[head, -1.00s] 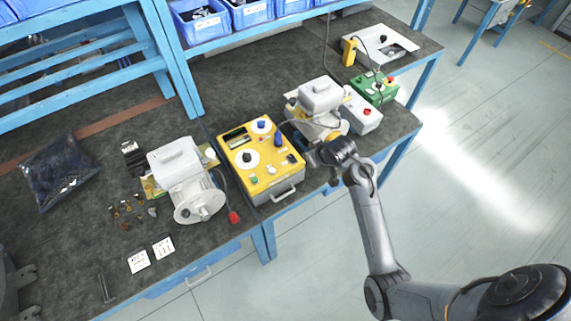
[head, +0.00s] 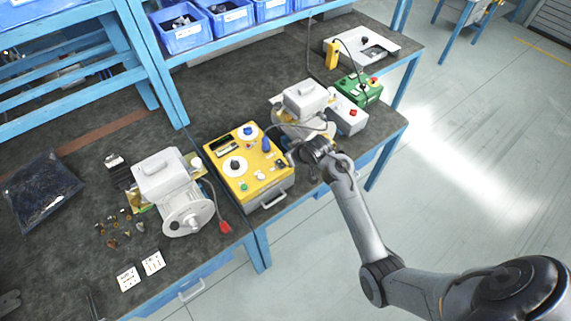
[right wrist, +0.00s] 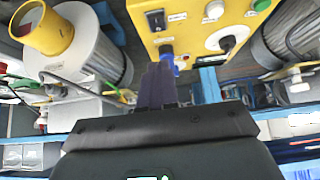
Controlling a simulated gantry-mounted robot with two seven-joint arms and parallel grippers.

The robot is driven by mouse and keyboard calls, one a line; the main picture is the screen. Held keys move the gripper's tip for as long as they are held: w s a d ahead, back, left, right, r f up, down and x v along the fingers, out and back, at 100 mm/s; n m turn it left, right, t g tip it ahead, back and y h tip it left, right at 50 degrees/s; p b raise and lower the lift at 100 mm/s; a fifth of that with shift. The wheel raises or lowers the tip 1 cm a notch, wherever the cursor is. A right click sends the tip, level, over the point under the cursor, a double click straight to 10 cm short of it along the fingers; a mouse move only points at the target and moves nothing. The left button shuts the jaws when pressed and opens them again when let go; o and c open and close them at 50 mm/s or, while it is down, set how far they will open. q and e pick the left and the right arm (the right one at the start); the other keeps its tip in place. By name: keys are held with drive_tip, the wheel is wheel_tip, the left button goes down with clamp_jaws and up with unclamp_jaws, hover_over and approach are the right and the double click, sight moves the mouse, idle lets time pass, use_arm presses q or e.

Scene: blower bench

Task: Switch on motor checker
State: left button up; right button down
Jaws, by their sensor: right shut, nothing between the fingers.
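The motor checker appears to be the yellow-topped box (head: 222,170) in the middle of the bench, with dials, buttons and a blue part on its panel. Its panel fills the top of the right wrist view (right wrist: 190,30), with a black switch (right wrist: 155,20), labels and a white button. My right gripper (head: 292,157) is at the box's right edge. In the right wrist view its fingers (right wrist: 158,72) are shut and empty, pointing at the panel near the switches; contact cannot be told. A grey shape (head: 9,303) at the lower left edge may be my left gripper, mostly cut off.
A white blower (head: 165,180) stands left of the box, with a red plug (head: 225,227) on a cable. Another blower (head: 305,98) stands close behind my right gripper. A grey box (head: 348,117) and a green box (head: 358,89) are farther right. Blue bins line the back shelf.

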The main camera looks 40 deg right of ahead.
hover_over(282, 164)
drive_tip(key=s, duration=0.2)
wheel_tip(282, 164, down, 4)
drive_tip(key=shift+s+a+f+b, duration=0.1)
drive_tip(key=shift+a+b, duration=0.05)
drive_tip(key=shift+b, duration=0.15)
wheel_tip(282, 164, down, 3)
drive_tip(key=shift+r, duration=0.1)
use_arm(q)
drive_tip(key=shift+a+f, duration=0.15)
drive_tip(key=shift+f, duration=0.25)
use_arm(e)
drive_tip(key=shift+s+f, duration=0.1)
drive_tip(key=shift+f, duration=0.55)
